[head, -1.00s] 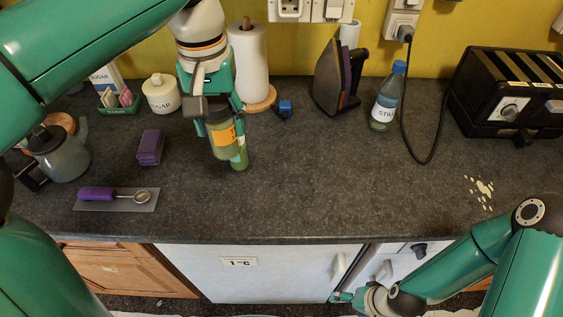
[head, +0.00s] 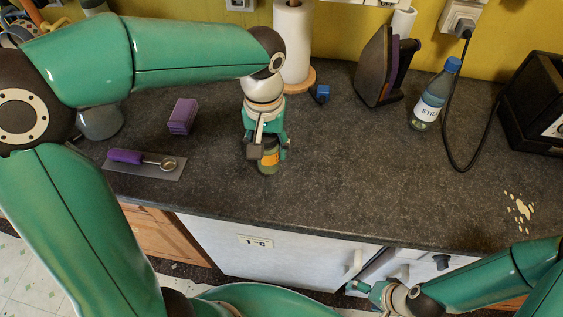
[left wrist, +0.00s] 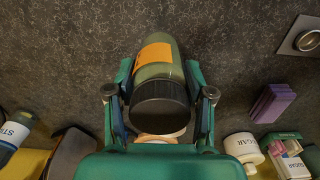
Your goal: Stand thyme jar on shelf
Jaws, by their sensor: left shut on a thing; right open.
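The jar (head: 269,161) is greenish glass with an orange label and a dark lid; the label's words cannot be read. My left gripper (head: 267,147) is shut on it from above, over the middle of the counter. In the left wrist view the jar (left wrist: 158,66) sits between the two fingers of the gripper (left wrist: 157,85), dark lid towards the camera. I cannot tell whether its base touches the counter. My right gripper (head: 368,290) is open and empty, low in front of the counter's front edge. No shelf shows in these frames.
A paper towel roll (head: 293,45), blue cube (head: 321,93), iron (head: 378,75) and bottle (head: 433,95) stand behind.

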